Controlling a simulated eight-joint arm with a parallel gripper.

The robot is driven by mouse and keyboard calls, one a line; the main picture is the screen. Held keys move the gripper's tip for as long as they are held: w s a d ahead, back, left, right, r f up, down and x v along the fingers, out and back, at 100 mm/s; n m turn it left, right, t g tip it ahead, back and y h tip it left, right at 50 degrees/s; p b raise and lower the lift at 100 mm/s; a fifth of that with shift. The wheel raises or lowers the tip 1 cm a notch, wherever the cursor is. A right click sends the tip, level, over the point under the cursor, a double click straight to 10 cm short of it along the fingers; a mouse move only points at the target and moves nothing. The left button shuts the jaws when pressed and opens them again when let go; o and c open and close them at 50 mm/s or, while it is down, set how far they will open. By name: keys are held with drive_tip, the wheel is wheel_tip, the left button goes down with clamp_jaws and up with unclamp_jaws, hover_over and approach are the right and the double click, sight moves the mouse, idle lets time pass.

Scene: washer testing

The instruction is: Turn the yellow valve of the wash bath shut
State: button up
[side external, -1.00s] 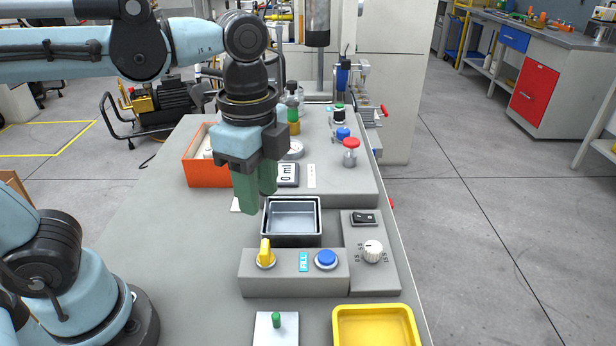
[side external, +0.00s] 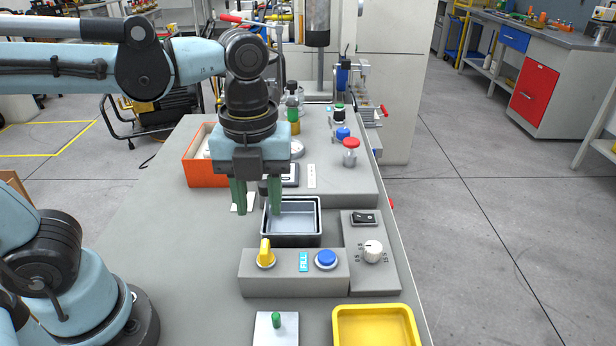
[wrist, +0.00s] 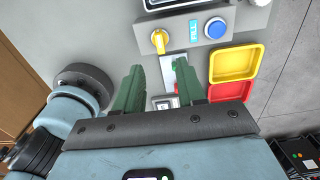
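The yellow valve (side external: 265,254) stands on the left of the grey front panel of the wash bath, its handle pointing up in the side view. It also shows in the wrist view (wrist: 159,40), beyond my fingertips. The wash bath (side external: 292,239) is a dark-rimmed metal basin just behind the panel. My gripper (side external: 256,211) hangs above and behind the valve, near the bath's left rear edge, touching nothing that I can see. Its two green fingers are apart and empty, pointing down.
A blue button (side external: 326,258) sits right of the valve on the same panel, with a FILL label (side external: 303,261) between. A white knob (side external: 373,250) and black switch (side external: 364,218) are further right.

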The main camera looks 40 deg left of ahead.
sight(264, 246)
wheel_tip(264, 246, down, 9)
idle(0.5)
clamp_jaws()
